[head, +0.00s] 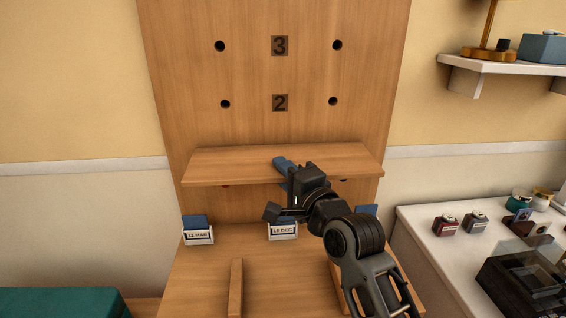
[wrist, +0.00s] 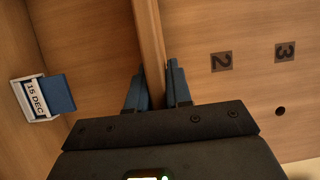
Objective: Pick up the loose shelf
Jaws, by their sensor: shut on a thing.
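The loose shelf (head: 235,165) is a flat light-wood board in front of the upright wooden panel (head: 310,75), just below the number 2. It lies roughly level, with its right end slightly higher in the head view. My gripper (head: 284,171) is shut on the middle of its front edge. In the wrist view the shelf (wrist: 148,45) shows edge-on between the blue fingers of my gripper (wrist: 155,88), one on each face. I cannot tell whether its back edge touches the panel. Holes just under the shelf are partly hidden.
Card holders with blue cards stand on the wooden surface below, including "12 MAR" (head: 198,232) and "15 DEC" (head: 283,230). A wooden strip (head: 236,288) stands nearer. A white counter (head: 420,222) with small boxes is at right, below a wall shelf (head: 470,62).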

